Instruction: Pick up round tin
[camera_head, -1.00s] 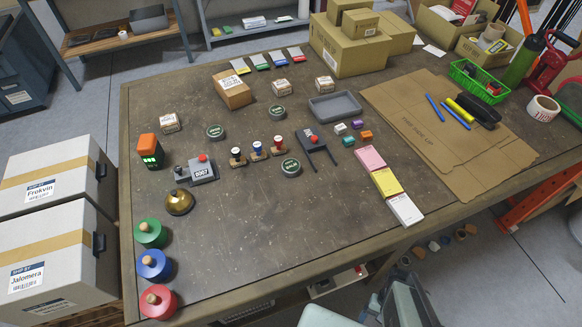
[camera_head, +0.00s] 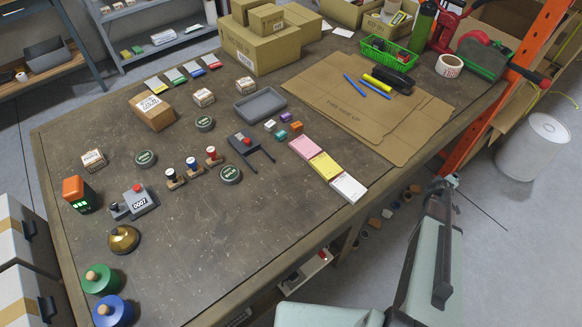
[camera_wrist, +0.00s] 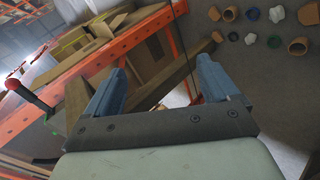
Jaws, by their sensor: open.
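Three round tins with dark lids and pale label text lie flat on the workbench in the head view: one in the middle (camera_head: 205,123), one to the left (camera_head: 145,158) and one nearer the front (camera_head: 230,174), beside the stamps. My gripper (camera_wrist: 160,88) is open and empty in the wrist view, its two blue fingers wide apart. No tin shows in the wrist view. In the head view my arm is off the bench's front right edge, well away from the tins; its fingers are not clear there.
Small boxes (camera_head: 204,97) lie behind. The bench's front middle is clear. An orange rack (camera_wrist: 85,75) shows in the wrist view.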

